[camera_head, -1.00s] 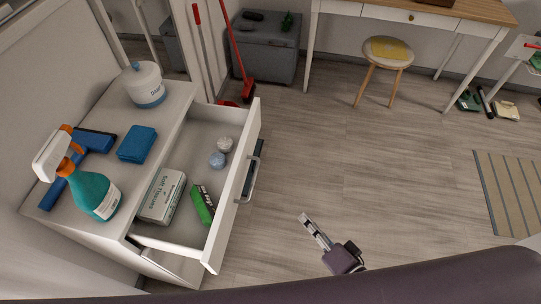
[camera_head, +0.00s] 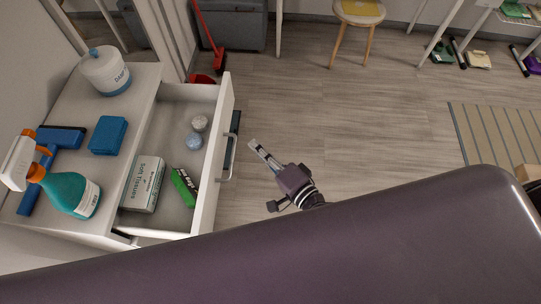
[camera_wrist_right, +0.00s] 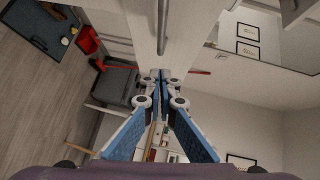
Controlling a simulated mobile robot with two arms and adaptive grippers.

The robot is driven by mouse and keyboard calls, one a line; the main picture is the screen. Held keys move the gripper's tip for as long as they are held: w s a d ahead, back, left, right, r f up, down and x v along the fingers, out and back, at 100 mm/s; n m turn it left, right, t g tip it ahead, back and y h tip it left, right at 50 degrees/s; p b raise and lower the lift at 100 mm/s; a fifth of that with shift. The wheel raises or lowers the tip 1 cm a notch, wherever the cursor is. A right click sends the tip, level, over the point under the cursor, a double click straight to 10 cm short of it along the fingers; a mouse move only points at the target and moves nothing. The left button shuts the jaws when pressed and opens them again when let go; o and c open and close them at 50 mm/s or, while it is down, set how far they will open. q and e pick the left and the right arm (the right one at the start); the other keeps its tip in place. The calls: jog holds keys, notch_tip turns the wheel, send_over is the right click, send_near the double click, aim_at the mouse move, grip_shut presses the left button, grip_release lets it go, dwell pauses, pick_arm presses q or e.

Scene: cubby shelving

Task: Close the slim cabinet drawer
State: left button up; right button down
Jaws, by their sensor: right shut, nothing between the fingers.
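The slim white cabinet (camera_head: 143,96) stands at the left of the head view with its drawer (camera_head: 211,150) pulled well out. The drawer's metal handle (camera_head: 232,158) is on its front face, and the handle (camera_wrist_right: 162,28) also shows at the top of the right wrist view. In the drawer lie a tissue box (camera_head: 143,184), a green packet (camera_head: 184,187) and two small round items (camera_head: 197,132). My right gripper (camera_head: 253,146) is shut and empty, a short way right of the drawer front. Its closed fingers (camera_wrist_right: 161,76) point toward the drawer front. My left gripper is out of view.
On the cabinet top are a spray bottle (camera_head: 69,192), a blue squeegee (camera_head: 61,137), a blue cloth (camera_head: 108,135) and a white canister (camera_head: 105,72). A red broom (camera_head: 209,34) and a grey bin (camera_head: 240,26) stand behind. The floor right of the drawer is clear.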

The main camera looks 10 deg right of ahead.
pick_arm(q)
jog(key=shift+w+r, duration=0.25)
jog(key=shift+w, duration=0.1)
pick_arm(e)
jog(key=shift+w+a+f, duration=0.2)
jog(key=shift+a, duration=0.6)
jog(key=shift+w+a+f, duration=0.2)
jog(key=shift+a, duration=0.6)
jog(key=shift+a, duration=0.1)
